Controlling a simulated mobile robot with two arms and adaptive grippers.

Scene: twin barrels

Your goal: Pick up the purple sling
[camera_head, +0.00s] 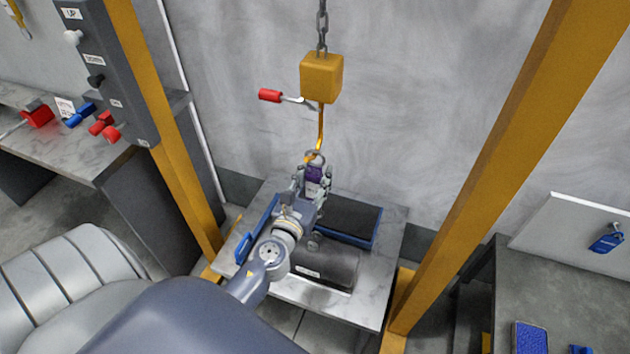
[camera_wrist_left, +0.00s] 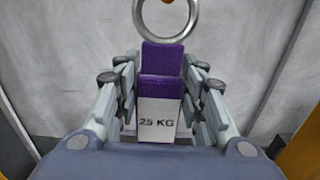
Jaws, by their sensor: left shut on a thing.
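The purple sling (camera_wrist_left: 160,88) has a white label reading "25 KG" and a metal ring (camera_wrist_left: 166,16) at its top. In the left wrist view it stands upright between the fingers of my left gripper (camera_wrist_left: 160,108), which is shut on it. In the head view the sling (camera_head: 314,173) and my left gripper (camera_head: 313,184) are above the grey table, just below the yellow hoist hook (camera_head: 314,152). The ring is at the hook's lower end; I cannot tell whether it hangs on it. My right gripper is not in view.
A yellow hoist block (camera_head: 322,77) with a red-handled lever (camera_head: 271,96) hangs on a chain. Yellow posts (camera_head: 500,160) flank the table (camera_head: 377,292). A control box (camera_head: 112,70) is at upper left.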

